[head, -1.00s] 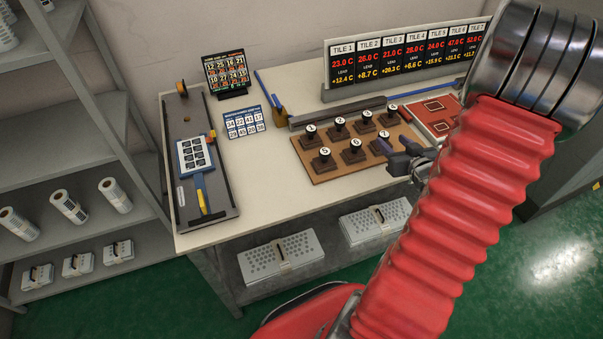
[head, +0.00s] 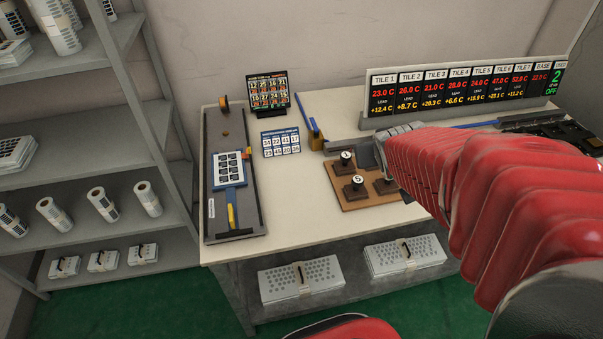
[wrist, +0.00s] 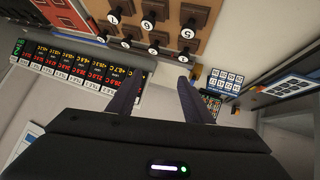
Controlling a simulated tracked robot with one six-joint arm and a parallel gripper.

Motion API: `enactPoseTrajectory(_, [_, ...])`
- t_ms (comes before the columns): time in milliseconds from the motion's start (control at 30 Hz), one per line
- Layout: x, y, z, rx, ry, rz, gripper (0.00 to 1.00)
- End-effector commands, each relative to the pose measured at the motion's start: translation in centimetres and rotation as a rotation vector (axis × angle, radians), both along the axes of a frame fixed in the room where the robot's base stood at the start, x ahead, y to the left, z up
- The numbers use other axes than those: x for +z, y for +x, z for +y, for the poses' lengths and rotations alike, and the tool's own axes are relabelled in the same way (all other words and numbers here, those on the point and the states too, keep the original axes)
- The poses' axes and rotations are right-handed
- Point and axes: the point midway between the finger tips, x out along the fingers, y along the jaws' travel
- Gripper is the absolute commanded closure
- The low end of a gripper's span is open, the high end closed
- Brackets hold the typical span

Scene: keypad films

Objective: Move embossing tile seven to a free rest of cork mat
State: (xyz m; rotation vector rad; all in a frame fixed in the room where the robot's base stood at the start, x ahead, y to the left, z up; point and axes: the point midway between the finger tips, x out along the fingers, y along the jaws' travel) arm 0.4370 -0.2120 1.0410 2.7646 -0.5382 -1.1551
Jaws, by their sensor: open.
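Embossing tile seven (wrist: 116,12) is a dark brown block with a white-topped knob. In the wrist view it stands in the upper row, left of tile six (wrist: 151,16) and tile five (wrist: 189,22). The tiles stand on a brown mat (wrist: 217,40) that looks like cork; part of it also shows in the head view (head: 343,190). My gripper (wrist: 160,78) is open and empty, its fingertips apart and pointing toward the tiles. In the head view my arm hides tile seven, most of the mat and my fingertips. I see no clear empty rest.
A red panel with pale outlines (wrist: 70,16) lies beside the mat. A temperature display (head: 460,92) stands at the table's back. A long grey tray (head: 231,180), a number board (head: 269,93) and a blue-white card (head: 281,141) are at the left.

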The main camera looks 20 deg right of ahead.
Motion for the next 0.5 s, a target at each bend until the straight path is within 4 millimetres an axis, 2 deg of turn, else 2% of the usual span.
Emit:
enactPoseTrajectory(33, [0.8, -0.4, 1.7, 0.013, 0.01, 0.01, 0.54])
enactPoseTrajectory(267, [2.6, -3.7, 8.6, 0.061, 0.088, 0.09, 0.54])
enactPoseTrajectory(500, [3.9, -8.8, 16.0, 0.156, 0.187, 0.188, 0.54])
